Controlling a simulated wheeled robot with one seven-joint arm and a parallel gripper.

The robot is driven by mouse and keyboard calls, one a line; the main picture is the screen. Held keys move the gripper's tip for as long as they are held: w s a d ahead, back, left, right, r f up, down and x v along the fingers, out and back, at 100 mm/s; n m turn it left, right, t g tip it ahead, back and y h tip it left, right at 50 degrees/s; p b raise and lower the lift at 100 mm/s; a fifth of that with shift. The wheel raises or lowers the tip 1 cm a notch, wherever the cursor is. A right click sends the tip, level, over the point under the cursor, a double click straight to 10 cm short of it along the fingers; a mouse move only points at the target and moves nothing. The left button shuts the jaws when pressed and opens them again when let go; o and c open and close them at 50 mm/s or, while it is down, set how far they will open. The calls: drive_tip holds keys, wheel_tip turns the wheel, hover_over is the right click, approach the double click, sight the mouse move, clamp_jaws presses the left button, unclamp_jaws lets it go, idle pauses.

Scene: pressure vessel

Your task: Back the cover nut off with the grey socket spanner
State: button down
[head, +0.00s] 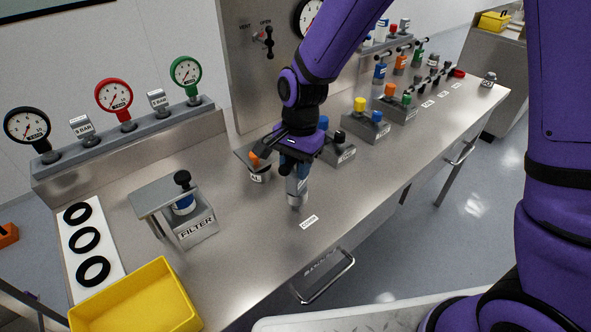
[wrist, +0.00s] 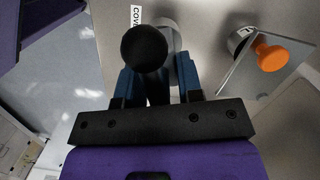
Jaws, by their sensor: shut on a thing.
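My gripper (head: 297,172) is low over the bench beside the small cover label (head: 309,222). Its blue fingers (wrist: 160,82) are shut on the socket spanner. The spanner's black round end (wrist: 147,47) faces the wrist camera. In the head view a grey cylindrical part (head: 299,192) shows below the fingers, standing upright close to the bench top. In the wrist view a pale grey round part (wrist: 172,32) shows behind the black end. I cannot make out the cover nut; I cannot tell whether the socket sits on it.
A unit with an orange knob (head: 256,163) stands just left of my gripper; its plate and knob (wrist: 270,55) are close in the wrist view. The filter block (head: 196,228), a yellow bin (head: 140,300) and gauges (head: 115,95) are left. Knobbed blocks (head: 366,124) are behind right. The front bench strip is clear.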

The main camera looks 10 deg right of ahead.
drive_tip(key=shift+r, duration=1.8)
